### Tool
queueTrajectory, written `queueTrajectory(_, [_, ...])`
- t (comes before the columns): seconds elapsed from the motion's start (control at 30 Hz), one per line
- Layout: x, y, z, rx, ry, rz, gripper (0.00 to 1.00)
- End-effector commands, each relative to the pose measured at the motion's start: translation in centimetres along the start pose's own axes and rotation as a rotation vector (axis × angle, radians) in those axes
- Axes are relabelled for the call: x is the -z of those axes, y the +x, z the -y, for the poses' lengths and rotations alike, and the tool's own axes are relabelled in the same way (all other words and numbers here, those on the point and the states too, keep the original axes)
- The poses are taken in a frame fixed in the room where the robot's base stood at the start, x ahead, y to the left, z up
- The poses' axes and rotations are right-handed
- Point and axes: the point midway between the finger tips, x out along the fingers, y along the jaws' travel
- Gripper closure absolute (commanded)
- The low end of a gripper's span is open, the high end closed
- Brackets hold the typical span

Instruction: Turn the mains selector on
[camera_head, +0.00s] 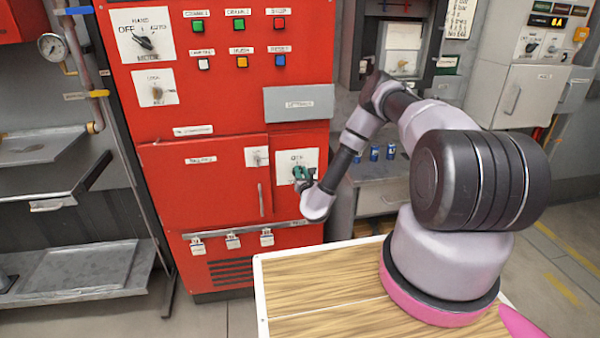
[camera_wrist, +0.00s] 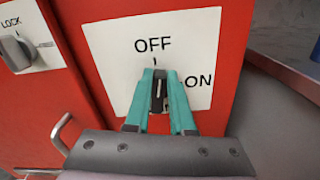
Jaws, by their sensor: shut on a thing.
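The mains selector (camera_wrist: 158,92) is a dark knob on a white plate (camera_wrist: 110,55) marked OFF at the top and ON at the right. In the wrist view its pointer stands close to upright, toward OFF. My gripper (camera_wrist: 160,80) has its teal fingers on both sides of the knob, shut on it. The fingers hide much of the knob. In the head view my gripper (camera_head: 302,175) is at the same white plate (camera_head: 284,160) on the lower right of the red cabinet (camera_head: 225,100).
A LOCK knob (camera_wrist: 15,50) and a door handle (camera_wrist: 62,135) are left of the plate in the wrist view. The head view shows a mode knob (camera_head: 144,42), several coloured buttons, and padlocks (camera_head: 232,240) below. A wooden-topped surface (camera_head: 320,295) lies in front.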

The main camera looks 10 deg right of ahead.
Motion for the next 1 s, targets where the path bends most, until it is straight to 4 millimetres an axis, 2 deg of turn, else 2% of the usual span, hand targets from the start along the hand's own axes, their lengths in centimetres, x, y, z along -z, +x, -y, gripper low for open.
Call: queueTrajectory(1.0, [1.2, -0.1, 2.4, 0.003, 0.959, 0.0, 1.0])
